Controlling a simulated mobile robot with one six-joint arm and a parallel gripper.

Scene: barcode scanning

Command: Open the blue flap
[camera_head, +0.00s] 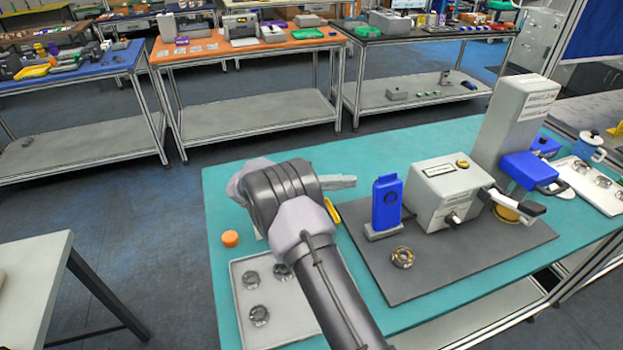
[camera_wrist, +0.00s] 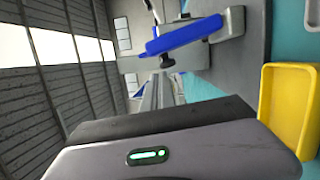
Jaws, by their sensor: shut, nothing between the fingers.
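The blue flap (camera_head: 387,203) looks like an upright blue panel with a round dark mark, standing on a small grey base on the grey mat. In the wrist view the flap (camera_wrist: 185,38) appears turned on its side, beyond the fingertips. My gripper (camera_head: 354,182) is shut and empty, above the teal table to the left of the flap. Its fingers point right, toward the flap, with a gap between them in the head view. The fingers also show in the wrist view (camera_wrist: 157,85). A dark knob (camera_wrist: 167,61) sits just below the blue panel there.
A grey box machine (camera_head: 440,193) stands right of the flap, with a tall grey press (camera_head: 515,115) and blue part behind it. A brass ring (camera_head: 403,257) lies in front. A yellow bin (camera_wrist: 292,100) is beside my gripper. A tray (camera_head: 285,325) holds metal parts.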

